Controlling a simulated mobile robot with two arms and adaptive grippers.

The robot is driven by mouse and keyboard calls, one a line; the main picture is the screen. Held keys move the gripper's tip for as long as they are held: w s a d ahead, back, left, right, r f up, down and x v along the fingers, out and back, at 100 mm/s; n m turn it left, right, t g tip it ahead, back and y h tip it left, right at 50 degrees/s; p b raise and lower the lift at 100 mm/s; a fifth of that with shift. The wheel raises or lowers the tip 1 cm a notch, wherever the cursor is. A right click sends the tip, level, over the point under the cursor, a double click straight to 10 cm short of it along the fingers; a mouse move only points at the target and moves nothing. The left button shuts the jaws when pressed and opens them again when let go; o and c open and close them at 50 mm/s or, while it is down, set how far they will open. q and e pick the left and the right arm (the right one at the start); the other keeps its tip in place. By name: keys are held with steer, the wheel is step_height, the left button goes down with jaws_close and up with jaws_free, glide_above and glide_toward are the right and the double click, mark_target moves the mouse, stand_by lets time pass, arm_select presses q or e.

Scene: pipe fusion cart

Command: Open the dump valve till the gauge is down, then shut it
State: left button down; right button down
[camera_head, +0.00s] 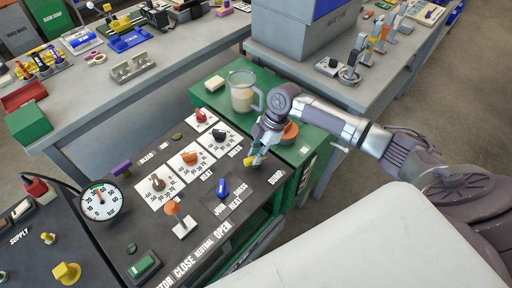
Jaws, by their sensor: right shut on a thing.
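The dump valve's yellow handle (251,160) shows at the right end of the black panel, near the label "DUMP". My right gripper (259,155) reaches in from the right and is shut on this handle, hiding part of it and the valve body. The gauge (99,201) is a round white dial at the left of the panel; its needle is too small to read surely. My left gripper is not in view.
The black panel carries a blue switch (222,187), an orange-topped lever (172,208), several dial knobs and a green button (143,266). A glass jug (243,92) stands on the green top behind. Grey workbenches with tools stand further back.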

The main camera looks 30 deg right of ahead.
steer(key=m+t+p, duration=0.1)
steer(key=m+p, duration=0.2)
steer(key=p, duration=0.1)
steer(key=m+t+h+p, duration=0.1)
steer(key=m+p, duration=0.3)
steer(key=m+t+p, duration=0.1)
steer(key=m+p, duration=0.2)
steer(key=shift+s+a+r+m+t+h+p, duration=0.1)
steer(key=shift+s+r+m+t+h+p, duration=0.05)
steer(key=shift+r+m+t+h+p, duration=0.2)
steer(key=shift+f+m+t+h+p, duration=0.25)
steer(key=shift+m+h+p, duration=0.2)
steer(key=shift+m+p, duration=0.8)
steer(key=c, duration=1.1)
jaws_free()
steer(key=shift+f, duration=0.1)
steer(key=v, duration=1.2)
steer(key=shift+a, duration=0.1)
